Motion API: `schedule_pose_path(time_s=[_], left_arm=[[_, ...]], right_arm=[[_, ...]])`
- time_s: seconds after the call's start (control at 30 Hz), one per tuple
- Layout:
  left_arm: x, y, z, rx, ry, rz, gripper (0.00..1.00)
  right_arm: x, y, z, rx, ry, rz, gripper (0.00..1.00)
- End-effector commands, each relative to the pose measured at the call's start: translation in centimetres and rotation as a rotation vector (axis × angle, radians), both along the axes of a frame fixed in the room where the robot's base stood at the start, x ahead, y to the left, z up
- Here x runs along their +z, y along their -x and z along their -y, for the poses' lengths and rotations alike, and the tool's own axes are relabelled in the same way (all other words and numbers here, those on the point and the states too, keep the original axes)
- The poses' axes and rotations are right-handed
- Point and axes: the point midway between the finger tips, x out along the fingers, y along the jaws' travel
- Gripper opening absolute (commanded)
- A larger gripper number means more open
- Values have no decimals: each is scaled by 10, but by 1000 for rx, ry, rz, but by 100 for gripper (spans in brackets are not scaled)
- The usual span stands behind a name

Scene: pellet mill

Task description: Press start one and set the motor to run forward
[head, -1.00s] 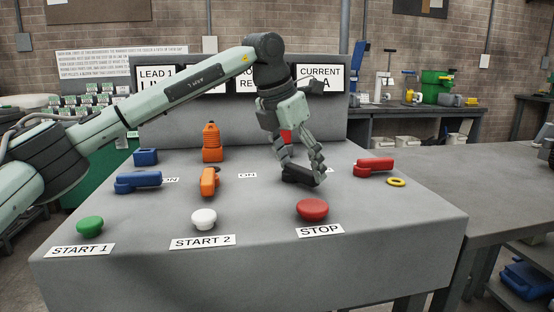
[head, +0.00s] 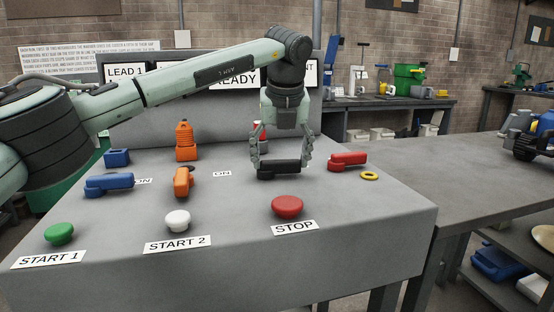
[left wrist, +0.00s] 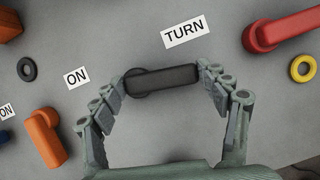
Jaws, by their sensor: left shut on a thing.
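The green button (head: 59,233) stands at the front left of the grey console, behind its START 1 label (head: 48,259). A black lever handle (head: 279,169) lies roughly crosswise toward the console's right half. My left gripper (head: 282,160) points down at it, shut on it with a finger at each end. In the left wrist view, the black handle (left wrist: 163,79) lies between the fingertips, beside the TURN label (left wrist: 185,32) and the ON label (left wrist: 76,77). The round pivot shows at its left end. My right gripper is not in view.
A white button (head: 177,221) and red stop button (head: 287,206) stand along the front. Blue (head: 109,183), orange (head: 183,181) and red (head: 348,161) handles flank the black one. A yellow ring (head: 369,176) lies at right. A sign behind my arm reads READY.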

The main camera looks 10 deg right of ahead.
Motion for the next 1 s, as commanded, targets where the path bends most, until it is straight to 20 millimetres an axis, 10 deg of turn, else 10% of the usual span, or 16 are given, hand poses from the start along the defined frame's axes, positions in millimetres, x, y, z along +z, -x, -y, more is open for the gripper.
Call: schedule_pose_path(time_s=[0.9, 0.93, 1.0], left_arm=[[-7, -3, 1, 188, -1, -16, 23], [-7, -3, 1, 188, -1, -16, 76], [-7, -3, 1, 187, 0, -16, 84]], right_arm=[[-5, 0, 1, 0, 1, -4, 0], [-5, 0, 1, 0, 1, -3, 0], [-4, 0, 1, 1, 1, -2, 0]])
